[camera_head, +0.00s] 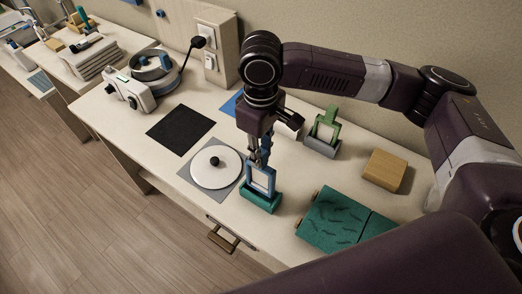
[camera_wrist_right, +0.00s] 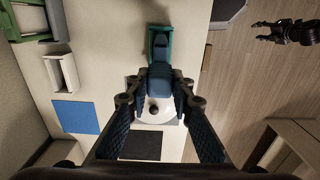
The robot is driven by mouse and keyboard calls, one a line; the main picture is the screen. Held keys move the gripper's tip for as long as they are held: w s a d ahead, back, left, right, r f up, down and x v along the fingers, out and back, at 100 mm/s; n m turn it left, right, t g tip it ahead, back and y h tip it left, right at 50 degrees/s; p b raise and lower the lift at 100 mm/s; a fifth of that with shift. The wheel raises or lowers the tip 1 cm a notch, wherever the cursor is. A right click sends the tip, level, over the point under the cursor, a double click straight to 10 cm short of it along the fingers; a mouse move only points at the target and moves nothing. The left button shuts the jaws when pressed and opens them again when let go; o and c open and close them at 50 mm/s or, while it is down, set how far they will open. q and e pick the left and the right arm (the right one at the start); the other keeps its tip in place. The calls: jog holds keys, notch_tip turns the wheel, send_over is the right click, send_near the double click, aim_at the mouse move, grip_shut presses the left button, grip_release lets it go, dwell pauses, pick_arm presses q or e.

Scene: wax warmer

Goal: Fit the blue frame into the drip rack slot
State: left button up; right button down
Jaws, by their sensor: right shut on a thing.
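My right gripper (camera_head: 264,150) points down and is shut on the top of the blue frame (camera_head: 262,179). The frame has a pale panel and stands about upright, its lower edge at the top of the teal drip rack (camera_head: 261,202). I cannot tell how deep it sits in the slot. In the right wrist view the gripper (camera_wrist_right: 160,82) covers most of the frame, and the rack (camera_wrist_right: 153,39) shows beyond the fingertips. My left gripper (camera_wrist_right: 262,31) shows small over the floor in the right wrist view, its fingers apart and empty.
A white disc (camera_head: 207,173) with a black knob lies left of the rack on a grey mat. A grey rack with a green frame (camera_head: 326,126), a wooden block (camera_head: 384,171) and teal boards (camera_head: 335,222) are to the right. A wax warmer (camera_head: 151,70) stands at the back left.

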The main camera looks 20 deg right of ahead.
jog(key=shift+f+b, duration=0.75)
jog(key=shift+f, duration=1.8)
dwell(0.5)
jog(key=c, duration=1.6)
grip_release()
jog(key=shift+r, duration=0.15)
jog(key=shift+r+p, duration=0.75)
jog(key=shift+r, duration=3.15)
